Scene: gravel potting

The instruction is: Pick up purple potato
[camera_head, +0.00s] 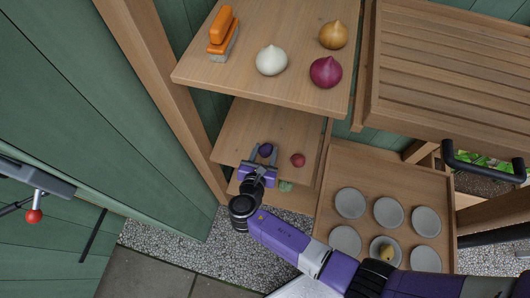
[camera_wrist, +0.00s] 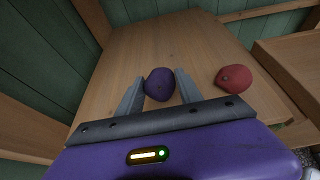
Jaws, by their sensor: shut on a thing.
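The purple potato (camera_wrist: 159,85) is a small dark purple lump on the middle wooden shelf (camera_wrist: 206,45). It also shows in the head view (camera_head: 265,150), at the far end of my gripper. My gripper (camera_head: 263,156) reaches in over that shelf. In the wrist view its two grey fingers (camera_wrist: 159,92) are on either side of the purple potato and shut on it. Whether the potato is clear of the shelf I cannot tell.
A red potato (camera_wrist: 231,78) lies just right of my gripper on the same shelf. The upper shelf (camera_head: 215,74) holds a brush (camera_head: 223,34) and white (camera_head: 271,60), yellow (camera_head: 333,35) and red (camera_head: 325,72) onions. A tray with several grey saucers (camera_head: 350,203) stands at right.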

